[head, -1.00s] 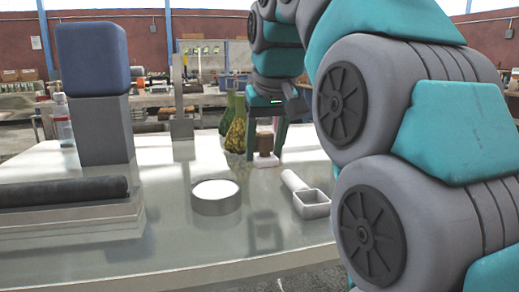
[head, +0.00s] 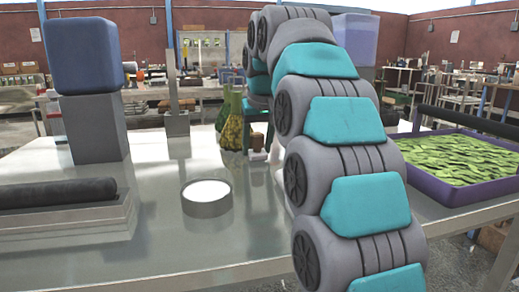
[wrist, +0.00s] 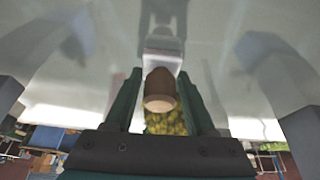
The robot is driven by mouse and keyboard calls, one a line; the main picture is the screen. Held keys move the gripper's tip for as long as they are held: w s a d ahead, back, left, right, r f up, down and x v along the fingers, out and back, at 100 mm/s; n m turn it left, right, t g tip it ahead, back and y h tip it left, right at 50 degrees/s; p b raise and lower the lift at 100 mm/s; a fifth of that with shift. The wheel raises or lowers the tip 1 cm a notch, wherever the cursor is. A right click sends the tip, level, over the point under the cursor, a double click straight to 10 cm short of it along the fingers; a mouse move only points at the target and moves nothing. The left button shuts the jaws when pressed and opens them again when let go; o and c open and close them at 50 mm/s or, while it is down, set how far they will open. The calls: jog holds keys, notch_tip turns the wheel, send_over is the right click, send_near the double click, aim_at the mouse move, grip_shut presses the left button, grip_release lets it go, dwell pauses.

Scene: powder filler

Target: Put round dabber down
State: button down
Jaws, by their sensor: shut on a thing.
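The round dabber (head: 257,143) is a small brown piece between my gripper's teal fingers. My gripper (head: 258,138) is low over the table at the back, beside the yellow-green flask. In the wrist view the dabber (wrist: 160,88) shows as a brown rounded body with a tan end, between the two fingers of my gripper (wrist: 163,92). My gripper is shut on it. A pale block (wrist: 163,58) lies just beyond it; I cannot tell whether they touch. Whether the dabber rests on the table is not clear.
The table (head: 160,215) holds a round white-topped dish (head: 207,198), a yellow-green flask (head: 233,125) close left of my gripper, a dark roller (head: 55,193) and a blue block on a grey stand (head: 97,130). A purple tray of green pieces (head: 465,188) is at right.

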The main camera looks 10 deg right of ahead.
jog(key=shift+s+f, duration=0.1)
jog(key=shift+f, duration=0.1)
jog(key=shift+f, duration=0.2)
jog(key=shift+c, duration=1.2)
grip_release()
jog(key=shift+r, duration=0.15)
